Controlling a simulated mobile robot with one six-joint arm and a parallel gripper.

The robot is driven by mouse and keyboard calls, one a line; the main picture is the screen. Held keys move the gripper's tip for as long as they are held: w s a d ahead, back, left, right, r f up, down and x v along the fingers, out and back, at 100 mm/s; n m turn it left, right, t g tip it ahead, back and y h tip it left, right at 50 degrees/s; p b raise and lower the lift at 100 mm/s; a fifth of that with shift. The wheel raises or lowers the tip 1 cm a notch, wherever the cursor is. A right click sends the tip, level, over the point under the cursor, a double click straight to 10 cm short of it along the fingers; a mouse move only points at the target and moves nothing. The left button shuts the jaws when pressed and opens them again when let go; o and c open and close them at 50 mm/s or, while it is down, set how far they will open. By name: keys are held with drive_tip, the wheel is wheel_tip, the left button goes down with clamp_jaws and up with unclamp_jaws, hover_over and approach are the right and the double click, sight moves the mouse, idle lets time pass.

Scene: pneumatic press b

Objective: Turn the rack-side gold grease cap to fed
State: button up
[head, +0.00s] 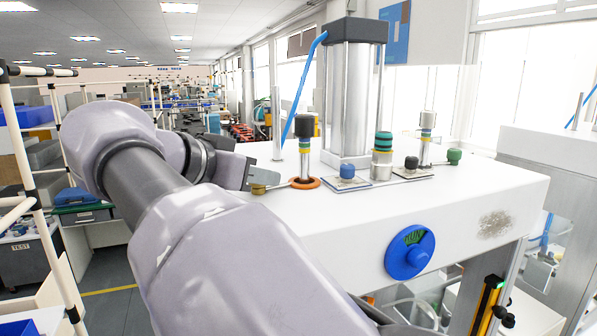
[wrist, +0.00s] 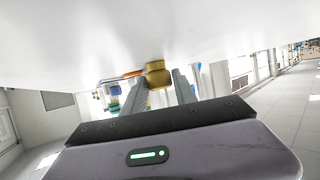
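The gold grease cap (head: 258,188) sits at the left end of the white press top, on the side of the pipe rack. In the wrist view the gold cap (wrist: 157,74) is between the tips of my two fingers. My gripper (wrist: 160,80) is open, with a finger on each side of the cap. A narrow gap shows at the right finger; I cannot tell whether the left one touches. In the head view my gripper (head: 250,178) is beside the cap, partly hidden by my arm. Any fed marking is too small to read.
Right of the cap stand an orange ring with a post (head: 305,182), a blue knob (head: 347,171), a green-topped cylinder (head: 382,160) and the tall press cylinder (head: 350,90). A blue dial (head: 409,252) is on the front. A pipe rack (head: 35,190) stands left.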

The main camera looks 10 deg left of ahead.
drive_tip(key=shift+o, duration=1.4)
drive_tip(key=shift+w+d, duration=0.1)
drive_tip(key=shift+w, duration=0.1)
drive_tip(key=p+v, duration=0.2)
drive_tip(key=v, duration=1.5)
drive_tip(key=shift+s, duration=0.25)
drive_tip(key=shift+r, duration=0.15)
